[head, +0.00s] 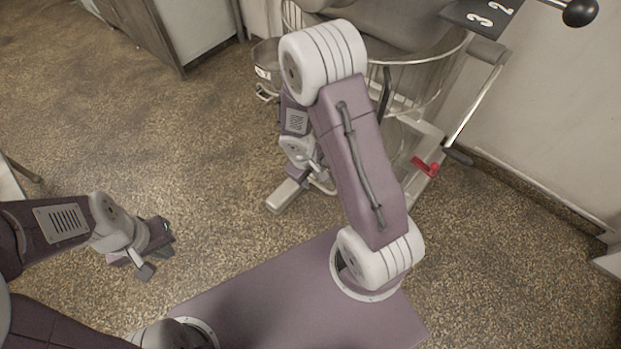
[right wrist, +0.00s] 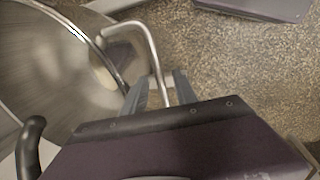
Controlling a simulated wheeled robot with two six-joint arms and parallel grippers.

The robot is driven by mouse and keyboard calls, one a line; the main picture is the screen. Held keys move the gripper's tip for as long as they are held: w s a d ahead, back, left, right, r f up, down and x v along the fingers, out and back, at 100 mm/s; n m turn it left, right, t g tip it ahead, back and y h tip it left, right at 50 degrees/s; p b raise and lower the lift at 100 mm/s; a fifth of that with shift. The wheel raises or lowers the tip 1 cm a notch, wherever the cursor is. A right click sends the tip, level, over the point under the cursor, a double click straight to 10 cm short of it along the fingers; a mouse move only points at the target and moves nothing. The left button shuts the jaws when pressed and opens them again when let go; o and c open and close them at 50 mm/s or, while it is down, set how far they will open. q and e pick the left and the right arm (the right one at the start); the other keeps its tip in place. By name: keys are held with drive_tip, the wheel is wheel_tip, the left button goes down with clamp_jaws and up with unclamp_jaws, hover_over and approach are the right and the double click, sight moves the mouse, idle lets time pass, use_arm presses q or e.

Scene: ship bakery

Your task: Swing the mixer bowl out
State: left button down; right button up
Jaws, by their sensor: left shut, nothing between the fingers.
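The shiny steel mixer bowl (right wrist: 50,65) fills the left of the right wrist view, with its rim running diagonally. A bent metal tube handle (right wrist: 150,50) stands out beside it. My right gripper (right wrist: 160,92) has its fingers apart, with the lower end of the tube between them; I cannot tell whether they touch it. In the head view my right arm hides much of the bowl area and the right fingertips. The mixer's wire guard (head: 432,80) shows behind the arm. My left gripper (head: 145,263) is shut and empty above the floor, far from the mixer.
A red-handled lever (head: 425,166) and a black-ended bar (head: 458,156) are on the mixer's right side. A black-knobbed lever (head: 580,12) is at top right. A cabinet (head: 150,30) stands at upper left. The speckled floor (head: 150,130) between is clear.

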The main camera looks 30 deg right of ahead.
clamp_jaws()
idle(1.4)
